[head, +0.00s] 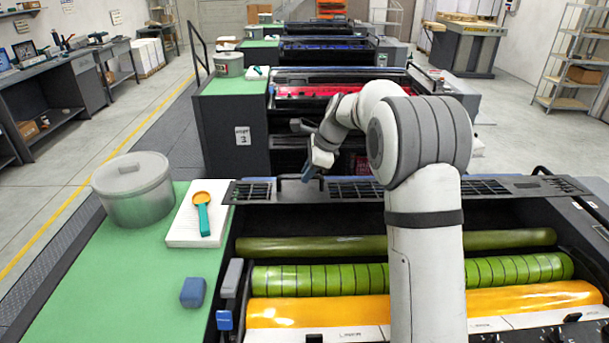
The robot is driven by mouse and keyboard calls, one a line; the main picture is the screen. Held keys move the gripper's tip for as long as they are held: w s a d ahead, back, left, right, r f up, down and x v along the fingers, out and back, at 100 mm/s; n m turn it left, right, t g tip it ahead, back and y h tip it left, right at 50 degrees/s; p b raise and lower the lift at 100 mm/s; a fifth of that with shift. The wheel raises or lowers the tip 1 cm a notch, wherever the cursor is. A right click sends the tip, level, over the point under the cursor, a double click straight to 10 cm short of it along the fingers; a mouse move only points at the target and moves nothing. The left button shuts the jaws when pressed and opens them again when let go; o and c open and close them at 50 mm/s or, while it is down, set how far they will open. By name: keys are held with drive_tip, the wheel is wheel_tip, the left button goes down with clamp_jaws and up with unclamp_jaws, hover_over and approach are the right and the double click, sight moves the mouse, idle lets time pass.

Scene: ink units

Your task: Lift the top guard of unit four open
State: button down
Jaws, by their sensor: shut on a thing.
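The nearest unit has a dark top guard (355,190) with slotted grilles across its far side. Its unit number does not show; the unit beyond bears a label (243,135) with a 3. My gripper (309,173) is at the guard's far edge, left of its middle, shut on what looks like the guard's dark handle (287,178). The fingers hide most of the grip. In front of the guard, an olive roller (310,246), a ringed green roller (310,280) and a yellow inked roller (290,312) show uncovered. My arm hides the guard's middle.
A green-topped bench (110,290) at left holds a lidded grey pot (135,195), a magnifier (202,212) on paper (190,237) and a blue block (193,292). A red-inked unit (300,92) stands beyond. The left aisle (60,160) is clear.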

drive_tip(key=shift+w+d+f, duration=0.25)
drive_tip(key=shift+w+d, duration=0.05)
drive_tip(key=shift+w, duration=0.25)
drive_tip(key=c, duration=1.8)
unclamp_jaws()
drive_tip(key=shift+c, duration=0.2)
drive_tip(key=shift+o, duration=1.4)
drive_tip(key=shift+w+f, duration=0.3)
drive_tip(key=shift+w, duration=0.2)
drive_tip(key=shift+o, duration=0.8)
drive_tip(key=shift+a+r, duration=0.1)
drive_tip(key=shift+s+a+r, duration=0.1)
drive_tip(key=shift+s+r, duration=0.1)
drive_tip(key=shift+s, duration=0.15)
drive_tip(key=shift+w+r, duration=0.15)
drive_tip(key=shift+r, duration=0.05)
drive_tip(key=b+v, duration=0.1)
drive_tip(key=v, duration=0.6)
drive_tip(key=shift+r, duration=0.1)
